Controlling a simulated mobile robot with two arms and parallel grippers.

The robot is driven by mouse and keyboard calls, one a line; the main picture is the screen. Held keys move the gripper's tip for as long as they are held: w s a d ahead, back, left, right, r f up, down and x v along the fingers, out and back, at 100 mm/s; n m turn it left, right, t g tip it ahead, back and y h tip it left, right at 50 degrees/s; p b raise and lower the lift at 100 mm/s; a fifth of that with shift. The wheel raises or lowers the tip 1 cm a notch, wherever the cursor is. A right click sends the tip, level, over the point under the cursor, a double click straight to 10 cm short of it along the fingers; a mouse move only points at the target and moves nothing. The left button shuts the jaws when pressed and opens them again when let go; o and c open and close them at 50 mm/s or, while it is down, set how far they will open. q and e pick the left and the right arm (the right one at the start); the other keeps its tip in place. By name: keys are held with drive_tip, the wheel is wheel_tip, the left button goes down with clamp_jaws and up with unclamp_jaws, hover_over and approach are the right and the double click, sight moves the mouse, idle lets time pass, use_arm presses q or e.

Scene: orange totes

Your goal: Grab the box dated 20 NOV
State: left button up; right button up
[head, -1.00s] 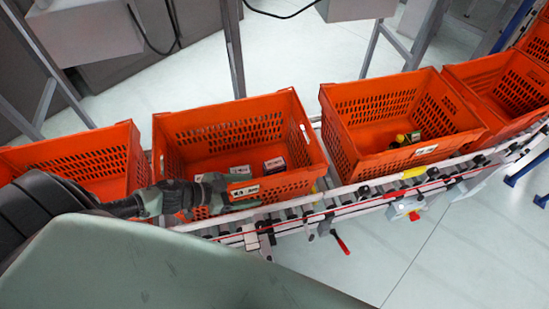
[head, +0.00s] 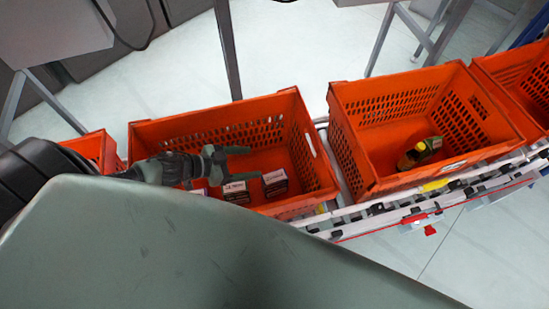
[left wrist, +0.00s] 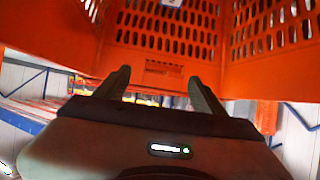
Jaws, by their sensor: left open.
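Two small boxes show in the orange tote (head: 325,172) at the centre of the head view. One box (head: 236,190) has a white label on top and lies just below my left gripper. The other box (head: 275,181), with white and dark red faces, lies to its right. A pale edge of something else shows to the left, mostly hidden by my arm. No date can be read. My left gripper (head: 232,161) is open and empty above the boxes. In the left wrist view its two fingers (left wrist: 160,80) are spread apart. My right gripper is not in view.
Another tote (head: 362,168) to the right holds a dark bottle (head: 412,155) and a green item. Part of a tote (head: 108,150) shows at left. The totes stand on a roller conveyor (head: 375,212). The tote walls stand around my left gripper.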

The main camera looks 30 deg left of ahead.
use_arm(q)
wheel_tip(320, 180, down, 4)
drive_tip(key=b, duration=1.5)
approach(267, 179)
drive_tip(key=x, duration=0.3)
drive_tip(key=shift+w+d+f, duration=0.15)
drive_tip(key=shift+d+f, duration=0.25)
drive_tip(key=x, duration=0.6)
drive_tip(key=shift+w, duration=0.3)
drive_tip(key=shift+w+d+f, duration=0.1)
drive_tip(key=shift+w+d, duration=0.1)
clamp_jaws()
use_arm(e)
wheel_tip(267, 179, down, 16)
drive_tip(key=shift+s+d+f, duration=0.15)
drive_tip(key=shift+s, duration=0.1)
